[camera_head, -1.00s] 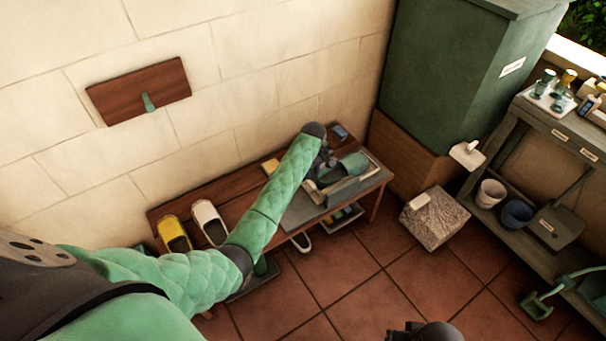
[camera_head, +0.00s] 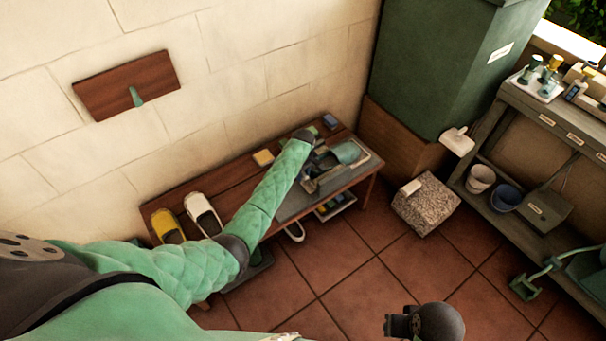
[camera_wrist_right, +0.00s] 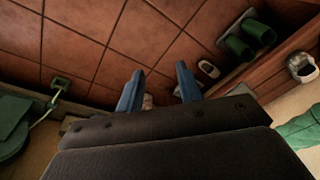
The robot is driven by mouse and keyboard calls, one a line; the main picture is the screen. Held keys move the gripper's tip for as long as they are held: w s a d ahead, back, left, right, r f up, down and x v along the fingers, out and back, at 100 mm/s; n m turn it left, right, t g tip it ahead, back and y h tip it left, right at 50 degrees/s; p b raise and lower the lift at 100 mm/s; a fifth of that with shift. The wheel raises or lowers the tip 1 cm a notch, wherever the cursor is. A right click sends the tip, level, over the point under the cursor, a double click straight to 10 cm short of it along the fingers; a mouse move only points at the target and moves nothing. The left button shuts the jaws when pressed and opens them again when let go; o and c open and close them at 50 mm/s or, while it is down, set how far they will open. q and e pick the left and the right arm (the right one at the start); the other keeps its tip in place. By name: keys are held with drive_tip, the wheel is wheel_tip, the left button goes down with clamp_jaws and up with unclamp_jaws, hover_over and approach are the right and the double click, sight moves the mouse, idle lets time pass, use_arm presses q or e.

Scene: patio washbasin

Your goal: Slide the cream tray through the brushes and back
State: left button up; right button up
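A grey boot-cleaning fixture with a green cylinder (camera_head: 346,152), perhaps a brush, sits at the right end of the wooden bench (camera_head: 215,173). A pale-edged tray (camera_head: 372,169) shows around its right side; I cannot make out whether this is the cream tray. My left gripper (camera_head: 312,168) is down at the left side of the fixture, partly hidden by its wrist; its fingers are too small to read. My right gripper (camera_wrist_right: 158,88) has its two blue fingers apart with nothing between them, over the floor. Its dark wrist (camera_head: 438,322) shows at the bottom of the head view.
Yellow (camera_head: 167,225) and white (camera_head: 203,214) shoes stand at the bench's left end. A yellow block (camera_head: 263,158) and blue block (camera_head: 330,121) lie at its back. A speckled stone block (camera_head: 426,205) and a shelf (camera_head: 480,190) stand right. The tiled floor (camera_head: 340,270) is open.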

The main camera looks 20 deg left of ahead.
use_arm(q)
clamp_jaws()
drive_tip(key=shift+s+a, duration=0.1)
drive_tip(key=shift+s, duration=0.05)
